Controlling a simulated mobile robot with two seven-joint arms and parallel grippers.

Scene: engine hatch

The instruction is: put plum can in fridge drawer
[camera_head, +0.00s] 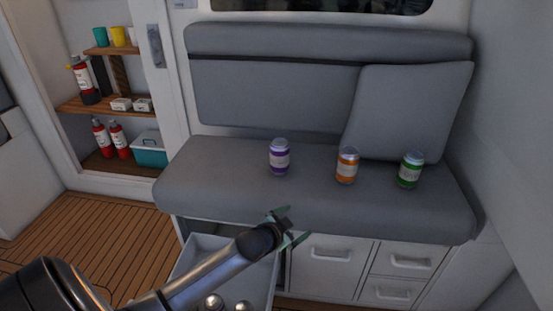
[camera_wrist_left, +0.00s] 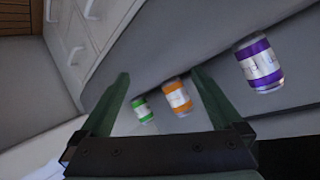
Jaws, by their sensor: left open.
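The plum can (camera_head: 279,157), purple with a pale label, stands upright on the grey bench seat, left of two other cans. It also shows at the right of the left wrist view (camera_wrist_left: 259,66), outside the fingers. My left gripper (camera_head: 290,226) is open and empty, in front of the seat's front edge and apart from the plum can; its two fingers also show in the wrist view (camera_wrist_left: 160,78). The fridge drawer (camera_head: 207,241) is pulled open below the seat, partly hidden by my left arm. My right gripper is not in view.
An orange can (camera_head: 347,166) and a green can (camera_head: 410,171) stand on the seat (camera_head: 225,180). Shut drawers and a cabinet door (camera_head: 325,273) are below. Silver round tops (camera_head: 214,302) show low in the open drawer area. Shelves (camera_head: 85,104) stand at left.

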